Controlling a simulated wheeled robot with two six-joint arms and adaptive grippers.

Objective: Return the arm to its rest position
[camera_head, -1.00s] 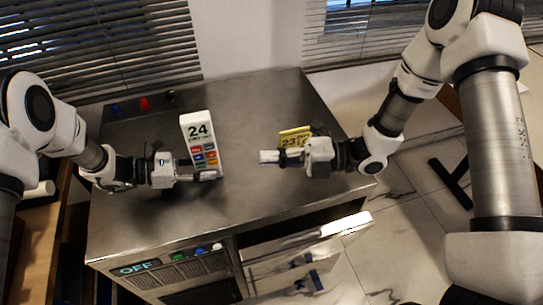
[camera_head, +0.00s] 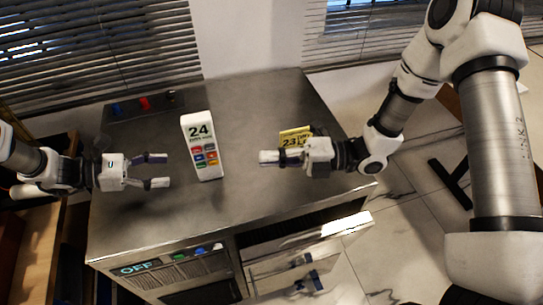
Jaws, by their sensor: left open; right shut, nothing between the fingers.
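My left gripper (camera_head: 157,171) is open and empty over the left part of the metal cabinet top (camera_head: 240,120). Its fingers point right, toward a white device (camera_head: 202,146) marked 24 with coloured buttons, with a gap between them. The device stands upright on the cabinet top. My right gripper (camera_head: 268,157) is shut with nothing in it, over the right part of the top and pointing left. A yellow tag (camera_head: 294,135) marked 23 shows just behind the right gripper, which hides its lower part.
The cabinet front has an OFF display (camera_head: 140,267), green and blue buttons (camera_head: 201,250) and an open drawer (camera_head: 300,255) at the right. Blue and red buttons (camera_head: 144,103) sit at the back left of the top. Window blinds (camera_head: 110,45) are behind.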

